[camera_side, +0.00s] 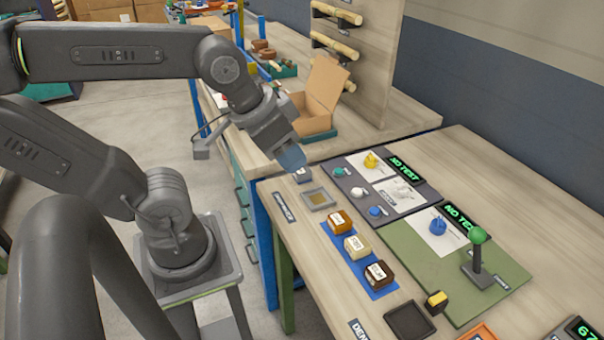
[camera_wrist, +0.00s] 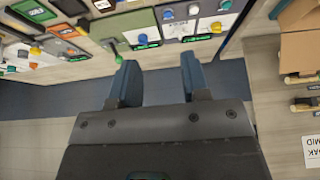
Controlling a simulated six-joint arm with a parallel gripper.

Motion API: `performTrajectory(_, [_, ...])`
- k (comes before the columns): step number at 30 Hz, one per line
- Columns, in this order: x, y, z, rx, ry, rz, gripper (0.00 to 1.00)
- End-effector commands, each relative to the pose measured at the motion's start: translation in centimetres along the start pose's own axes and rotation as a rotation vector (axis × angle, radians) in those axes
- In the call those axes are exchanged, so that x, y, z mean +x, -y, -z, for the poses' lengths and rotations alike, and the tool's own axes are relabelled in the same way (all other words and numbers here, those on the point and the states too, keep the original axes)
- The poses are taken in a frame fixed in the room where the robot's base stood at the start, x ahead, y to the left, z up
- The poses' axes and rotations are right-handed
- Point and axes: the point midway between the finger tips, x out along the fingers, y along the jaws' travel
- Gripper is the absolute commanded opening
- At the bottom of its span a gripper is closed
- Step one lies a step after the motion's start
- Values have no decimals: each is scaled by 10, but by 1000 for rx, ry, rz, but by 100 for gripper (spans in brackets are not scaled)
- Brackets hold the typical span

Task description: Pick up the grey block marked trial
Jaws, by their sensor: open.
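I cannot make out the grey block in the wrist view.
A grey tray (camera_side: 318,207) stands close by. A dark panel (camera_side: 405,207) with knobs lies right. An open cardboard box (camera_side: 320,95) stands behind.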

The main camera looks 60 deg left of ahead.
Motion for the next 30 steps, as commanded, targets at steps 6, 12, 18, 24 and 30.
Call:
performTrajectory(6, [0,0,0,0,0,0,43])
performTrajectory(12, [0,0,0,0,0,0,62])
performTrajectory(18, [0,0,0,0,0,0,74])
performTrajectory(24, [1,2,2,20,7,7,74])
performTrajectory(30, [23,26,24,322,118,81,74])
